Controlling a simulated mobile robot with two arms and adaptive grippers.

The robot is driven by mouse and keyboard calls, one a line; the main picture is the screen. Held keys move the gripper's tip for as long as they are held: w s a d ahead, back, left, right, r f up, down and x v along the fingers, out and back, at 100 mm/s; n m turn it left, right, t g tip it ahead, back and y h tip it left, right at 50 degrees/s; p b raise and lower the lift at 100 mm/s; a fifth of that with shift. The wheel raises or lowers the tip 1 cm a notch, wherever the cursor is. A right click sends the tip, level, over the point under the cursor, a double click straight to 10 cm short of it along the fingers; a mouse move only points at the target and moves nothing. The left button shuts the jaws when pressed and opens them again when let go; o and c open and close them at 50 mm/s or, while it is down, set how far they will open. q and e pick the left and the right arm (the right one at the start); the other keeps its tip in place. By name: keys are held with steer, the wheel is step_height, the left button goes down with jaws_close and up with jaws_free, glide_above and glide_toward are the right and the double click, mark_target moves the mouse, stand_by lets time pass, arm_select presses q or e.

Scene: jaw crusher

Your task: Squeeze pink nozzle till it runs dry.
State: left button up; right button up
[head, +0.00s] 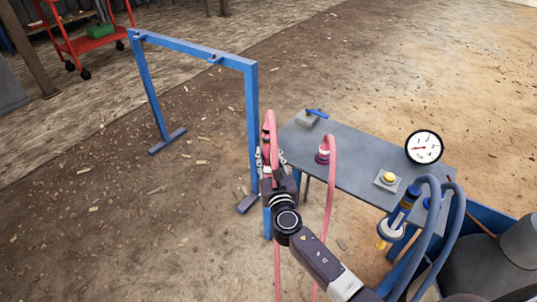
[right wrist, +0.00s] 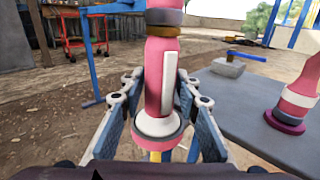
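A pink nozzle (right wrist: 160,70) with a white bar on its side and a white ring at its lower end stands upright between the fingers of my right gripper (right wrist: 160,100). The fingers press on it from both sides. In the head view my right gripper (head: 271,168) is left of the grey table, with the nozzle's pink hose (head: 270,120) looping above it and hanging down. A second pink fitting (head: 322,156) with a dark magenta base stands on the table; it also shows in the right wrist view (right wrist: 295,100). My left gripper is not in view.
The grey table (head: 350,165) carries a yellow button box (head: 388,180), a round gauge (head: 423,147) and a blue-handled block (head: 311,116). A blue nozzle (head: 402,210) with blue hoses is at its right. A blue frame (head: 190,47) stands left; a red cart (head: 90,40) is behind.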

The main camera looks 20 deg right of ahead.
steer(key=shift+o, duration=1.1)
steer(key=shift+s, duration=0.1)
